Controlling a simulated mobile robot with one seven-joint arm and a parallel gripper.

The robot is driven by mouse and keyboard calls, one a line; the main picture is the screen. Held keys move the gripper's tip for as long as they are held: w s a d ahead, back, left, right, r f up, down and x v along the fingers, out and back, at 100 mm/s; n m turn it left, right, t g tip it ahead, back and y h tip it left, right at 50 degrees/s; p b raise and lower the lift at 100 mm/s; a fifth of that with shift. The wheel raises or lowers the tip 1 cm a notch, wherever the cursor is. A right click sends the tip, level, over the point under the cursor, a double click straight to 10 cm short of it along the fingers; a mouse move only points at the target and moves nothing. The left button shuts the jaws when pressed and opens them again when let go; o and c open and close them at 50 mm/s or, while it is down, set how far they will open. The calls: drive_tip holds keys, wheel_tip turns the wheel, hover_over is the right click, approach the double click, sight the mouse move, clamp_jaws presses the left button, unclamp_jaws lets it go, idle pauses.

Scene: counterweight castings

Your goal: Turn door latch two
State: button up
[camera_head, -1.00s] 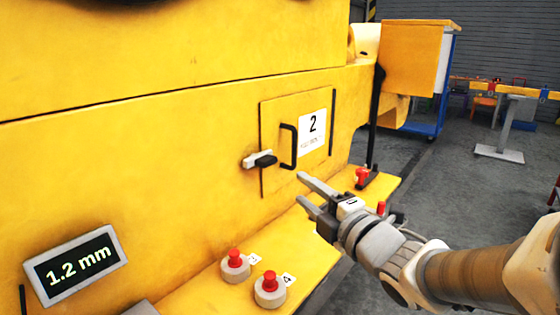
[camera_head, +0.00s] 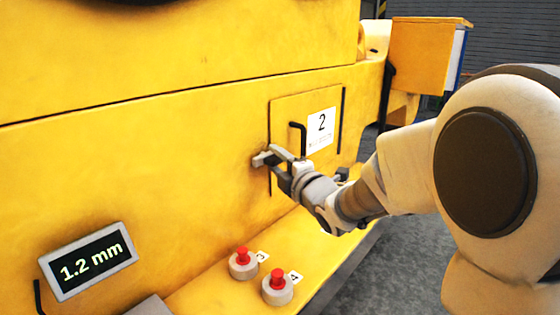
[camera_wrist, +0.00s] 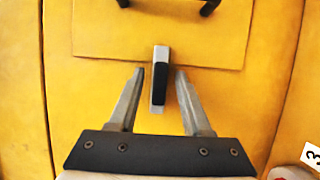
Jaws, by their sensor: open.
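Door two is a yellow panel (camera_head: 283,112) with a white label marked 2 (camera_head: 321,130) and a black handle (camera_head: 300,138). Its latch, a light metal piece with a black grip (camera_wrist: 160,84), sits at the door's edge; in the wrist view it points along my fingers. In the head view my gripper mostly covers the latch (camera_head: 259,160). My gripper (camera_wrist: 159,80) is open, with one finger on each side of the latch. A gap shows on the left side and a narrower one on the right. In the head view my gripper (camera_head: 276,160) is at the latch.
Below, a yellow ledge (camera_head: 215,287) carries two red buttons on grey bases, marked 3 (camera_head: 243,263) and 4 (camera_head: 278,288). A display reading 1.2 mm (camera_head: 90,261) is at lower left. My arm covers much of the right side.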

drive_tip(key=shift+w+a, duration=0.15)
drive_tip(key=shift+w, duration=0.05)
clamp_jaws()
